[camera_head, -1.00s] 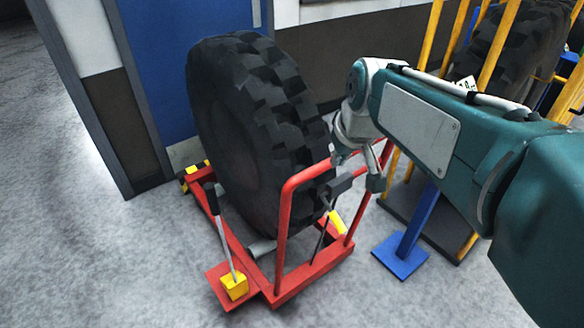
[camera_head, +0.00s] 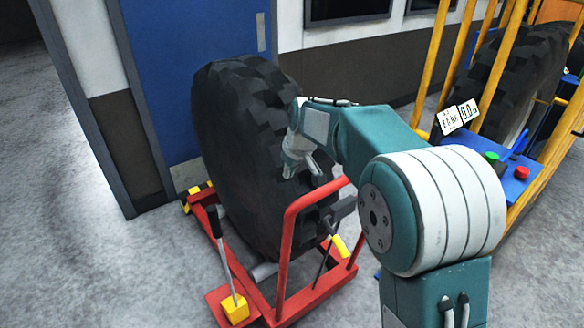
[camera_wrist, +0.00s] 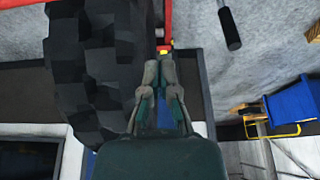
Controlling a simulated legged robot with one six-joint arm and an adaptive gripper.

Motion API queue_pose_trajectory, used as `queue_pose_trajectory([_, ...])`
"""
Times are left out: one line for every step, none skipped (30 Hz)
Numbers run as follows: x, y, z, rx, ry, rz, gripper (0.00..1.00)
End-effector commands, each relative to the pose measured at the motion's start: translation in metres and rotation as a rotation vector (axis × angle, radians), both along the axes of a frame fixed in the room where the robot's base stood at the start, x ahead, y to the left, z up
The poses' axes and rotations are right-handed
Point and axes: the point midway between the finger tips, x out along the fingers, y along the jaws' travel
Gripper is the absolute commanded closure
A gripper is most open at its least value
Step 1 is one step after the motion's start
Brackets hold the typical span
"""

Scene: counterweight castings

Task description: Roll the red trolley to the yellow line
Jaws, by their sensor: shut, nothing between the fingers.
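The red trolley (camera_head: 286,245) stands on the grey floor, carrying a large upright black tyre (camera_head: 235,165). Its red tubular handle is on the near right side. A black-gripped lever (camera_head: 224,250) rises from a yellow block at its near left corner. My gripper (camera_head: 306,172) is shut and empty, beside the tyre tread and above the trolley handle; I cannot tell whether it touches the tyre. In the wrist view my closed fingers (camera_wrist: 160,66) point along the tyre's edge (camera_wrist: 95,65), with a strip of the red trolley (camera_wrist: 168,14) beyond. No yellow floor line shows.
A blue door (camera_head: 190,70) and wall stand behind the tyre. On the right, a yellow-barred cage (camera_head: 497,70) holds another tyre, beside a blue control panel (camera_head: 515,185) with green and red buttons. The floor at left (camera_head: 70,220) is clear.

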Motion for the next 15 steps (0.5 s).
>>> queue_pose_trajectory([0.002,0.002,-0.010,-0.001,0.003,0.000,1.00])
queue_pose_trajectory([0.004,0.003,-0.015,-0.001,0.003,0.000,1.00])
queue_pose_trajectory([0.005,0.004,-0.022,-0.002,0.004,0.000,1.00])
queue_pose_trajectory([0.007,0.005,-0.026,-0.001,0.003,0.000,1.00])
queue_pose_trajectory([0.008,0.006,-0.031,-0.001,0.003,0.000,1.00])
queue_pose_trajectory([0.010,0.008,-0.037,-0.002,0.004,0.000,1.00])
queue_pose_trajectory([0.011,0.009,-0.042,-0.001,0.003,0.000,1.00])
queue_pose_trajectory([0.013,0.010,-0.046,-0.001,0.002,0.000,1.00])
queue_pose_trajectory([0.014,0.011,-0.052,-0.001,0.003,0.000,1.00])
queue_pose_trajectory([0.010,0.007,-0.049,0.000,0.000,-0.001,1.00])
queue_pose_trajectory([0.006,0.004,-0.049,-0.001,-0.002,-0.002,1.00])
queue_pose_trajectory([0.002,0.001,-0.050,0.000,-0.001,-0.001,1.00])
queue_pose_trajectory([-0.001,-0.001,-0.050,0.000,0.000,-0.001,1.00])
queue_pose_trajectory([-0.004,-0.003,-0.051,0.000,-0.001,-0.001,1.00])
queue_pose_trajectory([-0.007,-0.005,-0.052,0.001,0.000,-0.002,1.00])
